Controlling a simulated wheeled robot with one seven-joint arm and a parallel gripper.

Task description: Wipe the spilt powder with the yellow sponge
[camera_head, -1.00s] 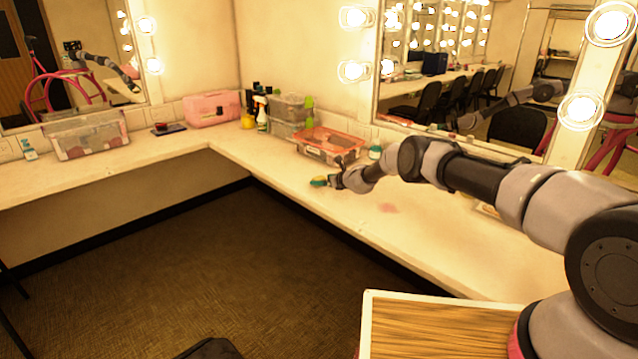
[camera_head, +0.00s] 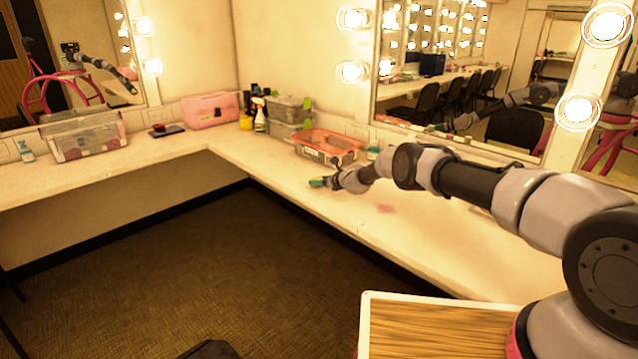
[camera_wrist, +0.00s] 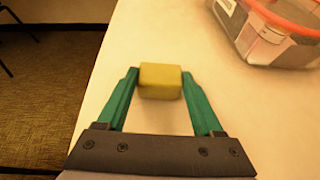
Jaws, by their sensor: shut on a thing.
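The yellow sponge (camera_wrist: 160,80) is a small block between the green fingers of my gripper (camera_wrist: 160,92) in the wrist view. My gripper is shut on it. In the head view, my gripper (camera_head: 326,182) is low over the white counter near its front edge, with a little of the sponge (camera_head: 316,184) showing. I cannot tell whether the sponge touches the counter. The spilt powder (camera_head: 385,209) is a faint pink patch on the counter, to the right of and nearer than my gripper. The powder is not seen in the wrist view.
A clear box with an orange-red rim (camera_head: 330,146) stands behind my gripper, and also shows in the wrist view (camera_wrist: 268,35). A small bottle (camera_head: 373,153) is beside it. A spray bottle (camera_head: 260,118) and stacked boxes (camera_head: 290,115) stand at the corner. The counter (camera_head: 290,180) is otherwise clear here.

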